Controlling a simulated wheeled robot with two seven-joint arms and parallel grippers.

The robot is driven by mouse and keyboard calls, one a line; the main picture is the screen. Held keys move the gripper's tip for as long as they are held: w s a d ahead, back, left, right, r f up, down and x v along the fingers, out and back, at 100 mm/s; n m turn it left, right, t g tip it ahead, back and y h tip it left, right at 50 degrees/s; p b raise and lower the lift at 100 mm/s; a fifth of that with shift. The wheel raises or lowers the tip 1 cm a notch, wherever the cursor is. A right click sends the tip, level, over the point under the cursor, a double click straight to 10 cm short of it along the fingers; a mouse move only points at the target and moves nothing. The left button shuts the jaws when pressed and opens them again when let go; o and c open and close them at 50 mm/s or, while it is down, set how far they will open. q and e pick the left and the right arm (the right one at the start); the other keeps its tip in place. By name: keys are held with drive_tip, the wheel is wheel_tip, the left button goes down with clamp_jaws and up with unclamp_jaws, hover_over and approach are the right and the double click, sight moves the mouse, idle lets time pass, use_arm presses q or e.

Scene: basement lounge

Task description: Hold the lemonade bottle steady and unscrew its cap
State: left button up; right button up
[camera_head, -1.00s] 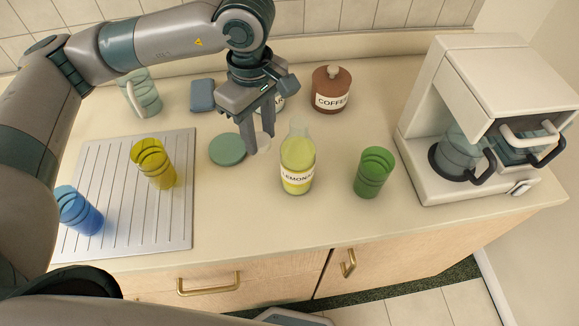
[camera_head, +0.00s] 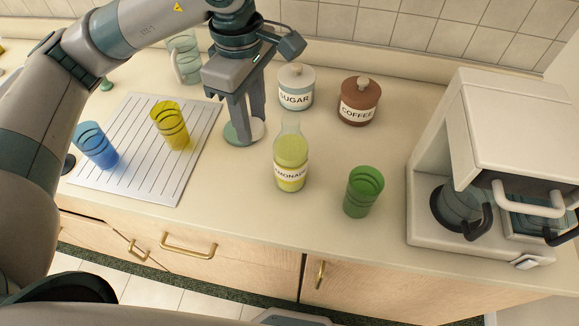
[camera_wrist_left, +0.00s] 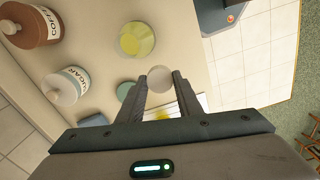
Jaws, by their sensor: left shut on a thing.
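The lemonade bottle (camera_head: 290,174) stands upright on the counter, pale yellow, with a clear neck and no cap on it. In the left wrist view the bottle (camera_wrist_left: 136,39) is seen from above. My left gripper (camera_head: 252,130) is to the left of the bottle, apart from it, pointing down over a round green coaster (camera_head: 231,132). It is shut on a pale round cap (camera_wrist_left: 160,79), which shows between the fingertips in the left wrist view. In the head view the fingers partly hide the cap. My right gripper is not in view.
A green cup (camera_head: 362,192) stands right of the bottle. Sugar (camera_head: 296,88) and coffee (camera_head: 358,103) jars are behind. A yellow cup (camera_head: 170,125) and a blue cup (camera_head: 95,146) stand on the ribbed drainboard (camera_head: 140,170). A coffee machine (camera_head: 500,140) stands at the right.

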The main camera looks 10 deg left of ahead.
use_arm(q)
drive_tip(key=shift+a, duration=0.2)
drive_tip(key=shift+s+f, duration=0.1)
drive_tip(key=shift+f, duration=0.3)
wheel_tip(320, 180, down, 11)
drive_tip(key=p, duration=0.3)
drive_tip(key=shift+f, duration=0.1)
drive_tip(key=shift+f+p, duration=0.3)
drive_tip(key=shift+f, duration=0.55)
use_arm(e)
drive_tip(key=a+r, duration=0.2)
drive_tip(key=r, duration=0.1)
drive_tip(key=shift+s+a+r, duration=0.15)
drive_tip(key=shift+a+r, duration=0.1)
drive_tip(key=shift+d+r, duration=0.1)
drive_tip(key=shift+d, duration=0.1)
